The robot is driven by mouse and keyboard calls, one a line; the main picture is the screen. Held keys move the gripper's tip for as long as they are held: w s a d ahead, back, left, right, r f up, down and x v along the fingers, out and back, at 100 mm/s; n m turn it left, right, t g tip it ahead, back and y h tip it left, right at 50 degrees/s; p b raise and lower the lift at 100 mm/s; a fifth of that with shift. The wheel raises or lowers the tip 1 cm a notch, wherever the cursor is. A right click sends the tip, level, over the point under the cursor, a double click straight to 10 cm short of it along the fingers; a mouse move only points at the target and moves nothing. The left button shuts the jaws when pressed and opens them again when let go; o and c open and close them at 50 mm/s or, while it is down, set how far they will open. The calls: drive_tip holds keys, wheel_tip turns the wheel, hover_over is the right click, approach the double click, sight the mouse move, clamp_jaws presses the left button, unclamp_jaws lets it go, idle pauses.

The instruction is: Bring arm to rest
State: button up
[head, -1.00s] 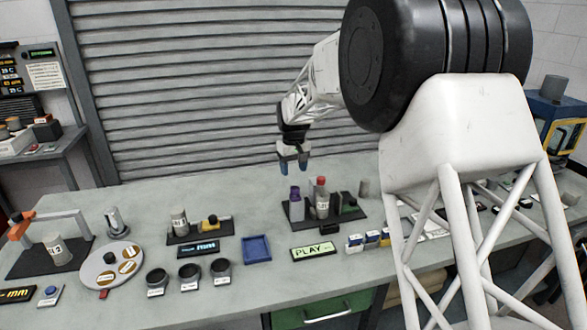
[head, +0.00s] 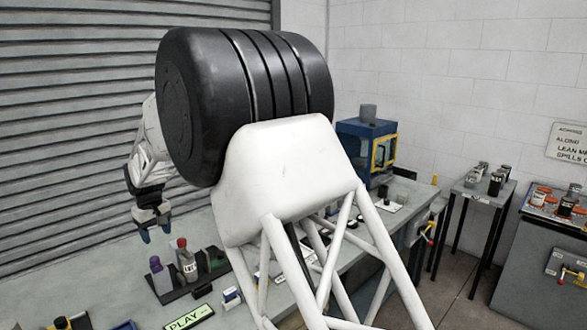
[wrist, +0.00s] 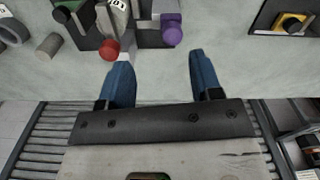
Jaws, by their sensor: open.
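My gripper (head: 155,234) hangs above the bench, fingers pointing down, close above and slightly left of a black tray (head: 168,297). In the wrist view its two blue fingers (wrist: 160,72) are spread apart with nothing between them. The purple bottle (wrist: 171,30) and the red cap (wrist: 110,49) also show in the wrist view, apart from the fingers.
A PLAY sign (head: 189,318) lies in front of the tray. A blue and yellow machine (head: 367,146) stands at the bench's far right end. Side tables with jars (head: 495,184) are further right. A ribbed shutter (head: 70,120) is behind the bench.

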drive_tip(key=s+d+r+m, duration=0.2)
drive_tip(key=s+d+r, duration=0.25)
drive_tip(key=d, duration=0.85)
drive_tip(key=s+d+r+m+t, duration=0.1)
drive_tip(key=s+d+r, duration=0.3)
drive_tip(key=d, duration=0.9)
drive_tip(key=s+d+r+m, duration=0.25)
drive_tip(key=d+r, duration=0.35)
drive_tip(key=d, duration=0.7)
drive_tip(key=s+d+m, duration=0.3)
drive_tip(key=s+d, duration=1)
drive_tip(key=s, duration=0.1)
drive_tip(key=s+d+f, duration=0.2)
drive_tip(key=s+d, duration=0.1)
drive_tip(key=s, duration=0.2)
drive_tip(key=s+d+f+m+t, duration=0.1)
drive_tip(key=s+d+f, duration=0.1)
drive_tip(key=s, duration=0.4)
drive_tip(key=s+d+f+m, duration=0.1)
drive_tip(key=s+d+f, duration=0.1)
drive_tip(key=s+d, duration=0.2)
drive_tip(key=shift+s+d, duration=0.25)
drive_tip(key=shift+s, duration=0.55)
